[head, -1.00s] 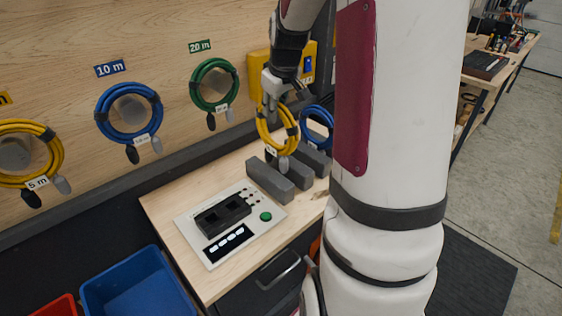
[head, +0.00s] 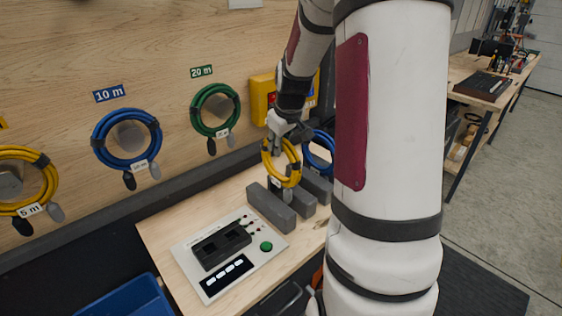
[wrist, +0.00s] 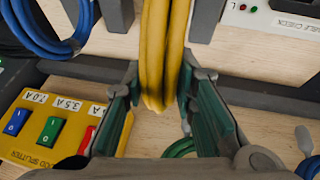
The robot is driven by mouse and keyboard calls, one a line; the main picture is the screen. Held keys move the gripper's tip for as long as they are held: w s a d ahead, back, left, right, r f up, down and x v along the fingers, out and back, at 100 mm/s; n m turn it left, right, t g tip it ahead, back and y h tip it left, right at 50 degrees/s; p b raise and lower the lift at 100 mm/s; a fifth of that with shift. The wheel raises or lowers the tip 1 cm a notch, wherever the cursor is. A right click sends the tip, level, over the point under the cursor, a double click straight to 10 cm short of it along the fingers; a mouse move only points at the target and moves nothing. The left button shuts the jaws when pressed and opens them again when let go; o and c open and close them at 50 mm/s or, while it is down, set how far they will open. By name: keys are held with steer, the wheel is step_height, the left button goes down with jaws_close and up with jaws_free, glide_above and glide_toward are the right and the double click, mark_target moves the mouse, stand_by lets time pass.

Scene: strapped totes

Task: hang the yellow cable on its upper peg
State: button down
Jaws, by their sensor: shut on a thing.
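The yellow cable (head: 294,163) is a strapped coil hanging from my gripper (head: 287,136), just over the grey blocks (head: 270,208) on the bench. In the wrist view, my gripper (wrist: 158,95) has its green-padded fingers on both sides of the yellow strands (wrist: 165,45). A pale tag and a plug end show at the coil's lower side. I cannot tell if its bottom touches the blocks. Another yellow coil (head: 48,185) tagged 5 m hangs on a wall peg at the far left. I cannot make out an empty upper peg for the yellow cable.
On the wooden wall hang a blue coil (head: 98,140) under a 10 m sign and a green coil (head: 195,110) under a 20 m sign. Another blue coil (head: 310,150) stands by the blocks. A yellow switch box (wrist: 45,130) and a tester panel (head: 265,262) are nearby.

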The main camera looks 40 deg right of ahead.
glide_above(280, 174)
steer(key=shift+s+f+p, duration=0.1)
steer(key=shift+f+p, duration=0.25)
steer(key=shift+f, duration=2.05)
steer(key=c, duration=1.3)
jaws_free()
steer(key=shift+f, duration=0.1)
steer(key=shift+b, duration=0.35)
